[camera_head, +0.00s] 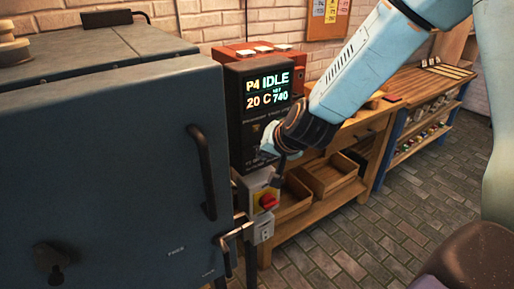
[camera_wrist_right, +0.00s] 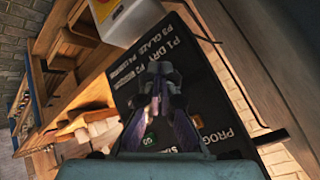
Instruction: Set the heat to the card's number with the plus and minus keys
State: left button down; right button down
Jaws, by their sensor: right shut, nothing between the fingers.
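The dark controller (camera_head: 240,128) stands beside the kiln in the head view. Its lit display (camera_head: 267,91) reads P4 IDLE, 20 C and a set value of 740. My right gripper (camera_head: 270,150) is shut and empty in front of the lower part of the controller face. The plus and minus keys cannot be made out. Contact with the panel cannot be told. My left gripper is out of view.
The large grey kiln (camera_head: 105,150) fills the left. A grey switch box with a red knob (camera_head: 268,201) is below the controller.

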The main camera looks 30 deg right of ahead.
jog(key=shift+s, duration=0.45)
jog(key=shift+w+a, duration=0.1)
jog(key=shift+w, duration=0.75)
dwell(1.1)
jog(key=shift+s, duration=0.15)
jog(key=shift+s+p, duration=0.55)
jog(key=shift+s, duration=0.15)
